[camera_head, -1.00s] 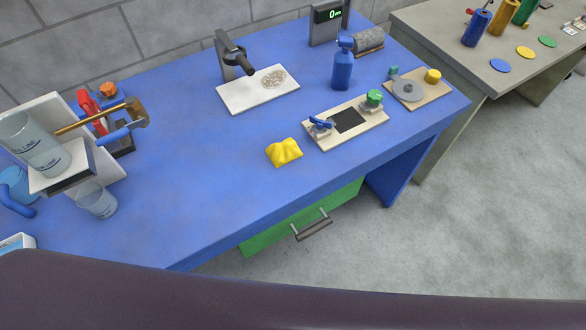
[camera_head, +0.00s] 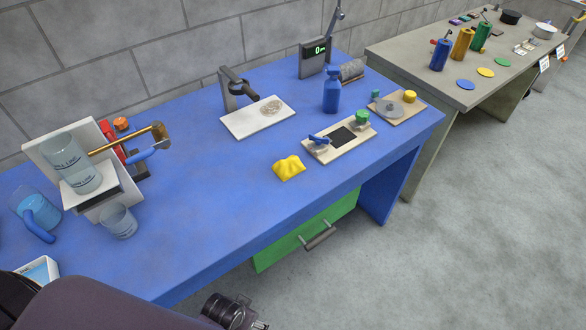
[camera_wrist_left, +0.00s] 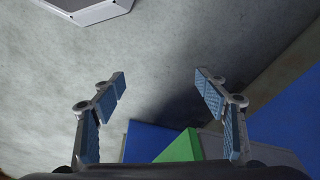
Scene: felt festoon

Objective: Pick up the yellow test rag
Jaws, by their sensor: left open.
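The yellow rag (camera_head: 289,168) lies crumpled on the blue workbench (camera_head: 215,205), near its front edge and left of a small wooden board with clamps. It looks loose, and nothing covers it. My left gripper shows only in the left wrist view (camera_wrist_left: 160,78), with its two blue-padded fingers spread wide and nothing between them. It faces grey floor, with blue and green panels below in the picture. The rag is not in that view. My right gripper is in neither view.
A clamp board (camera_head: 337,143) stands close right of the rag, with a blue bottle (camera_head: 332,90) behind. A white board (camera_head: 257,116) lies farther back. A green drawer (camera_head: 300,232) with a handle is below. Bench left of the rag is clear.

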